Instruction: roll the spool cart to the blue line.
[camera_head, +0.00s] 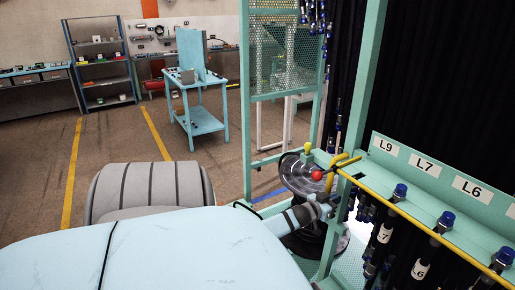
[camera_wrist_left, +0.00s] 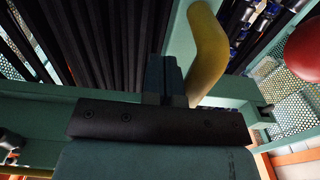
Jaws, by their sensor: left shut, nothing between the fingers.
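The spool cart seems to be the teal frame by my left arm, with a dark round spool (camera_head: 300,174) low inside it; where the cart ends and the hose rack begins is unclear. A yellow bent handle (camera_head: 347,161) and a red ball knob (camera_head: 317,175) stick out there. The handle (camera_wrist_left: 208,50) and the knob (camera_wrist_left: 305,45) also show in the left wrist view. My left gripper (camera_head: 330,207) is shut and empty, close to the handle; in the wrist view its fingers (camera_wrist_left: 165,76) appear beside it. A short piece of blue line (camera_head: 269,195) shows on the floor. My right gripper is out of view.
A hose rack with labels L9, L7 and L6 (camera_head: 472,189) and blue-capped hoses stands at the right. A blue table (camera_head: 203,121) stands farther back, with shelves (camera_head: 104,68) behind. Yellow floor lines (camera_head: 73,172) cross open floor at the left.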

